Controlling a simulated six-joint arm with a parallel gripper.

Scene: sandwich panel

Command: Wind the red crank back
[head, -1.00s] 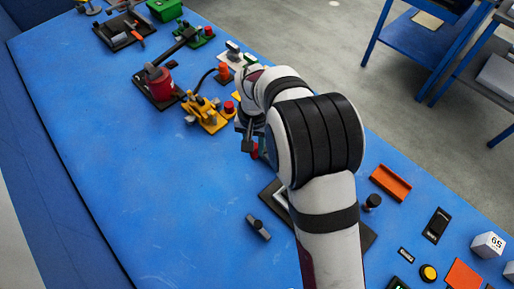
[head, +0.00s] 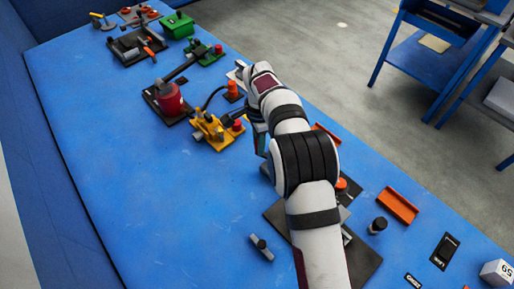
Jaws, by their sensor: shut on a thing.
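My gripper (head: 260,140) is at the far end of my white and black arm, over the right-hand half of the blue bench, just right of a yellow device. It points down and is mostly hidden by my own wrist. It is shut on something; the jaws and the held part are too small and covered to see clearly. The red crank is not clearly visible here; the held part appears to be its handle. An orange-red piece (head: 322,130) shows just right of my wrist.
The yellow device (head: 215,132) with a red knob stands close left of my gripper. A red drum (head: 168,99) on a black base is farther left. An orange tray (head: 398,205) and a black plate (head: 362,266) lie near my arm. The bench's left half (head: 130,165) is clear.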

